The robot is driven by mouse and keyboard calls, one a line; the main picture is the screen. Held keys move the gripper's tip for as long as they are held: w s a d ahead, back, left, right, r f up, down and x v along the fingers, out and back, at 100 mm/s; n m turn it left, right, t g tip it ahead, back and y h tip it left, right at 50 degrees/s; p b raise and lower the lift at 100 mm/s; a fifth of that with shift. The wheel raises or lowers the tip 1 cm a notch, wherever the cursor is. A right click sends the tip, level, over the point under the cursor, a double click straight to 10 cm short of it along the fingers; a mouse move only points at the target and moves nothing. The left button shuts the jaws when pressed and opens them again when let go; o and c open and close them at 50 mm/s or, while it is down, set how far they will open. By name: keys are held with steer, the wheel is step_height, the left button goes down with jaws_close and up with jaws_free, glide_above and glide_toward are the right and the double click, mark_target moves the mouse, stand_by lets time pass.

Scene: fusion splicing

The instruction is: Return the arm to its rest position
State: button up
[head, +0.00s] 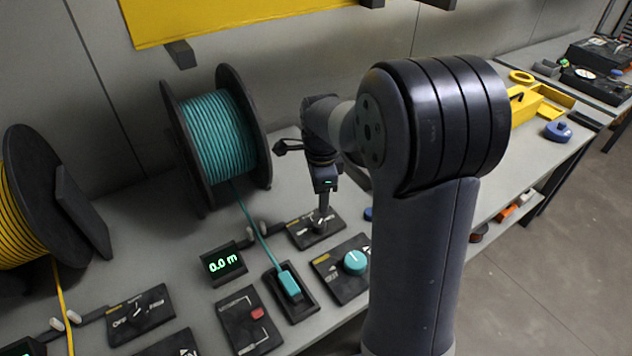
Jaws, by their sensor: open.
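My arm stands in the right half of the head view and reaches forward over the grey bench. My gripper (322,212) points down, with its tips at a small black switch panel (332,234) in front of the teal spool. The jaws are open. The tips overlap the panel's switch in this view, so I cannot tell whether they touch it. My arm's upper links hide part of the bench behind them.
A teal cable spool (222,138) and a yellow cable spool (15,205) stand on the bench. A display (222,264) reads 0.0 m. A teal knob panel (338,282) is close to my gripper. A yellow box (523,104) stands far right.

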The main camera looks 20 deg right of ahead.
mark_target(320, 223)
step_height(320, 223, down, 11)
steer(key=shift+w+r, duration=0.1)
steer(key=shift+w, duration=0.05)
stand_by(0.4)
stand_by(0.4)
